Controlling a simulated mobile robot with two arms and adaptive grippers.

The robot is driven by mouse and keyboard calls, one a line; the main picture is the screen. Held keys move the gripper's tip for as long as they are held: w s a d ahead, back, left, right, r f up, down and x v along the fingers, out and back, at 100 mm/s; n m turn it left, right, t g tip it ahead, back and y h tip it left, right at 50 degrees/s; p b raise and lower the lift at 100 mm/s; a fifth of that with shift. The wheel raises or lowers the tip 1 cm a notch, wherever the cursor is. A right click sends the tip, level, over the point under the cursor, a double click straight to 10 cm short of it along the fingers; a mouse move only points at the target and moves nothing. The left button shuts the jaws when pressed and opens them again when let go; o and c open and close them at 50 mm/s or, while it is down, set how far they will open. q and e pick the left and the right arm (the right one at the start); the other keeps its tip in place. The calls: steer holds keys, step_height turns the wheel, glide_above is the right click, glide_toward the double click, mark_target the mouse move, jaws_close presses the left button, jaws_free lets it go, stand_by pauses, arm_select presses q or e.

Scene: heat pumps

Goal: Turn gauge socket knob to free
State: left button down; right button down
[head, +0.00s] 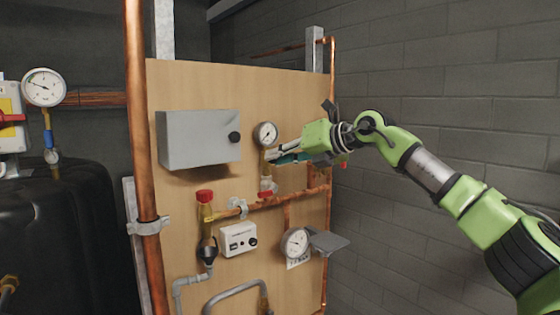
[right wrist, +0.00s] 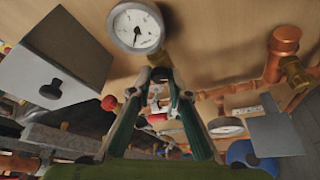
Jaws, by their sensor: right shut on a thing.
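A round white gauge (head: 265,134) is mounted on the wooden board, and it shows large at the top of the right wrist view (right wrist: 135,27). My right gripper (head: 271,155) reaches in from the right, just below this gauge. In the right wrist view its two fingertips (right wrist: 160,75) come together at the socket under the gauge. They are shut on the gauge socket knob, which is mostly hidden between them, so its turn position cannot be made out. My left gripper is not in view.
A grey box (head: 198,139) with a black knob stands out left of the gauge. Copper pipes (head: 290,199), a white control box (head: 238,239) and a lower gauge (head: 295,242) with a grey flap (head: 328,242) lie below. A brick wall (head: 450,100) is at right.

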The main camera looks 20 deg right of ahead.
steer(key=shift+a+f+n+h, duration=0.1)
steer(key=shift+f+n+h, duration=0.1)
steer(key=shift+n+h, duration=0.15)
stand_by(0.3)
steer(key=c, duration=1.9)
jaws_free()
steer(key=shift+r, duration=0.1)
steer(key=v, duration=1.2)
